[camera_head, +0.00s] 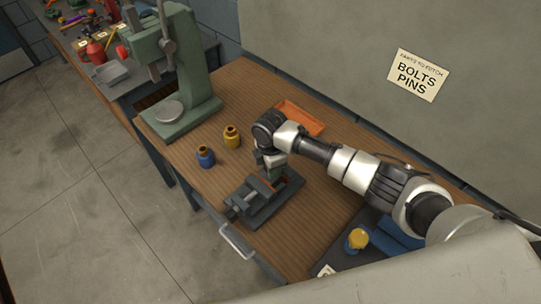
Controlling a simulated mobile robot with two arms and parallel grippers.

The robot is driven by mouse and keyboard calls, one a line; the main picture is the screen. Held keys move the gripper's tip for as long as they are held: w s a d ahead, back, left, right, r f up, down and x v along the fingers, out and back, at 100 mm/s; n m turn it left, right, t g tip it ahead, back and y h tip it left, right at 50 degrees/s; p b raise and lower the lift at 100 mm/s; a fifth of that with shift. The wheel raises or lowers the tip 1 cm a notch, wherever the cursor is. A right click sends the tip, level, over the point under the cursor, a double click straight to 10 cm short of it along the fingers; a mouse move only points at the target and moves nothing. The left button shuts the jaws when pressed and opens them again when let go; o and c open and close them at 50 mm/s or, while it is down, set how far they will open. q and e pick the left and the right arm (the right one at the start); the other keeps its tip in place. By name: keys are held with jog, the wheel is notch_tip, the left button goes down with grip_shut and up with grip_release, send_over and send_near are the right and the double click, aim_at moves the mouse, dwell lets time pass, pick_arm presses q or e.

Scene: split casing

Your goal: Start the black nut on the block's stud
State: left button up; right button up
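A dark grey vise (258,205) with reddish-brown jaw faces stands on the wooden bench. A small green piece (277,172), perhaps the block, shows at the vise's back end, partly hidden by my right gripper. My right arm comes in from the right. My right gripper (271,161) points down over the back of the vise, close above or at the green piece; I cannot tell whether they touch. Its fingers are too small and covered to tell open from shut. I cannot make out the black nut or the stud. My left gripper is not in view.
An orange tray (302,117) lies behind my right gripper. A green press (190,70) stands at the bench's far left. A yellow-topped jar (357,240) is at lower right.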

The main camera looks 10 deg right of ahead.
jog(key=shift+r+m+p, duration=0.35)
jog(key=shift+m+p, duration=0.2)
jog(key=shift+m, duration=0.35)
jog(key=shift+a+f+m+b, duration=0.1)
jog(key=shift+f+m+b, duration=0.25)
jog(key=shift+m, duration=1.75)
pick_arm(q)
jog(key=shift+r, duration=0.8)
pick_arm(e)
jog(key=o, duration=1.1)
jog(key=shift+r, duration=0.1)
jog(key=shift+r, duration=2.4)
